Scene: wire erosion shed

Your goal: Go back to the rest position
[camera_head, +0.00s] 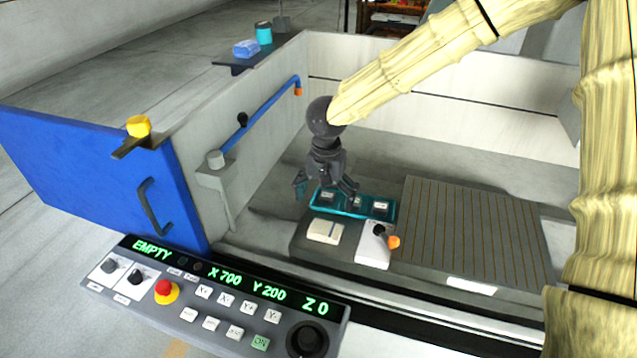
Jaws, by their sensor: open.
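My gripper (326,188) is dark grey at the end of my cream-sleeved arm. It points down with its fingers spread and nothing visible between them. It hangs inside the machine's tank, over or just in front of a teal tray (325,207) with several pale-labelled pieces in it. I cannot tell whether the fingertips touch the tray. Part of the tray's left end is hidden behind the fingers.
A white block (325,231) and a white plate with an orange-tipped lever (374,250) sit in front of the tray. A slatted table (475,230) lies to the right. An open blue door (90,170), tank wall (265,130) and control panel (215,305) reading EMPTY stand around.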

